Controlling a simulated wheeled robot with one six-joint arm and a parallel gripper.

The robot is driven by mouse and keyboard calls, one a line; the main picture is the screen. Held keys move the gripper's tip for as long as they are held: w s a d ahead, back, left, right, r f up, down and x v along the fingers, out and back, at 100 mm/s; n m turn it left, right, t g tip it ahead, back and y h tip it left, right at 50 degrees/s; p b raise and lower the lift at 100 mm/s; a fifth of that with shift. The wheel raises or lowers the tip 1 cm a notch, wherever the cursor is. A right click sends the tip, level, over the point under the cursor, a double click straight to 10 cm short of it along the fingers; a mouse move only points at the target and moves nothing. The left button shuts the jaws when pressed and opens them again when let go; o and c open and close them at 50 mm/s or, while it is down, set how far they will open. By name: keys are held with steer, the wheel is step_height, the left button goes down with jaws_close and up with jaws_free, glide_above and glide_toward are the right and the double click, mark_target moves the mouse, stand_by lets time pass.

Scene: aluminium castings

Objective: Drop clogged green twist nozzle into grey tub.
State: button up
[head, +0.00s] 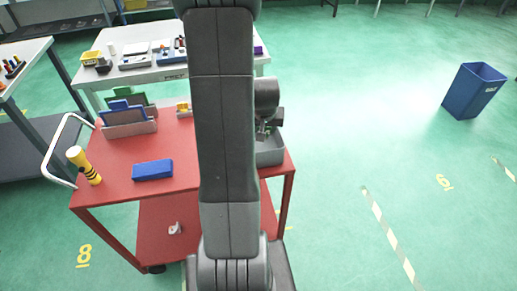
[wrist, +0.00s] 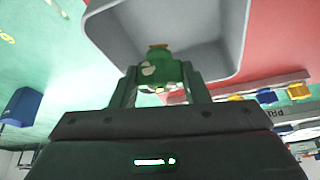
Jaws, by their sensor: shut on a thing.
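My gripper (wrist: 160,88) is shut on the green twist nozzle (wrist: 160,68), which sits between its two fingers in the wrist view. The nozzle has pale patches on its side and a brownish tip. The grey tub (wrist: 222,35) lies beyond the nozzle in the wrist view, with its open inside facing me. In the head view the grey tub (head: 270,152) stands at the right end of the red cart, partly hidden by my arm. My gripper (head: 264,130) is over the tub there, and the nozzle is hard to make out.
The red cart top (head: 120,172) carries a blue box (head: 152,170), a yellow and black flashlight-like thing (head: 84,165) and a holder with green and blue boards (head: 128,125). A white table (head: 150,73) stands behind. A blue bin (head: 473,90) stands on the floor at right.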

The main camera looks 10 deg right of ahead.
steer(key=shift+f, duration=0.4)
steer(key=o, duration=1.1)
steer(key=shift+c, duration=0.2)
steer(key=shift+r, duration=0.15)
steer(key=v, duration=1.3)
steer(key=shift+s+r, duration=0.25)
